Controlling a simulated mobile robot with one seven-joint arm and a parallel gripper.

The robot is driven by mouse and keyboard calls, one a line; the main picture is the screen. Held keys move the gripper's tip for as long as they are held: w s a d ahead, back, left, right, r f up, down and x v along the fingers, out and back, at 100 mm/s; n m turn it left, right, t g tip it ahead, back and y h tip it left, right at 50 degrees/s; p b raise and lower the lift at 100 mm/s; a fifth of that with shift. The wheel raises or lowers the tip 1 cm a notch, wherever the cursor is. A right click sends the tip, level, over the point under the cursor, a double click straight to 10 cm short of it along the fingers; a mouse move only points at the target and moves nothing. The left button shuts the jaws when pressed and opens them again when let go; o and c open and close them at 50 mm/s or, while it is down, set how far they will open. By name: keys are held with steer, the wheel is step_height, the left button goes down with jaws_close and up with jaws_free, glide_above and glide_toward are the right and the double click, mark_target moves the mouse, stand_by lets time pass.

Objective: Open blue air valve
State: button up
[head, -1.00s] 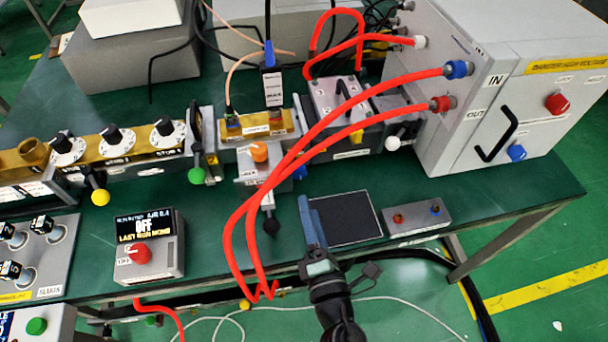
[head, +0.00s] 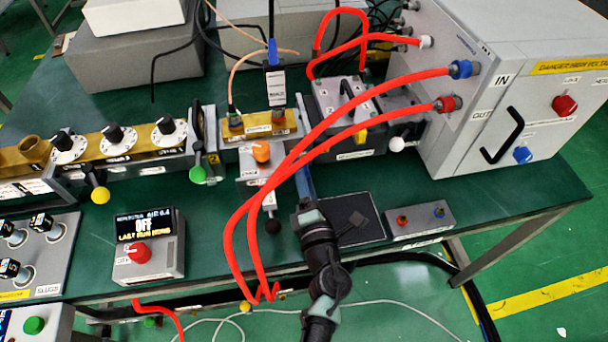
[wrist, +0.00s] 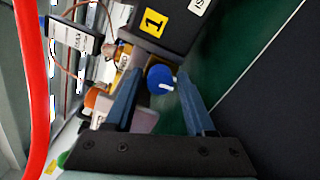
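A round blue knob (wrist: 160,79) with a white pointer mark shows in the wrist view, between and just beyond my fingertips. It looks like the blue air valve. My gripper (wrist: 157,86) is open, one finger on each side of the knob in the picture; I see no clear contact. In the head view my gripper (head: 305,177) reaches over the bench, right of the orange knob (head: 261,152), and hides the blue knob. The orange knob also shows in the wrist view (wrist: 91,97).
Red hoses (head: 290,165) arch left of my gripper, and one shows at the wrist view's left edge (wrist: 30,90). A black pad (head: 358,222) lies right of my arm. A grey cabinet (head: 460,120) with another blue knob (head: 522,155) stands right.

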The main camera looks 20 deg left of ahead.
jaws_close()
steer(key=shift+f+n+b, duration=0.15)
steer(key=shift+n+b, duration=0.25)
steer(key=shift+n, duration=1.2)
steer(key=shift+o, duration=1.6)
jaws_free()
steer(key=shift+r, duration=0.2)
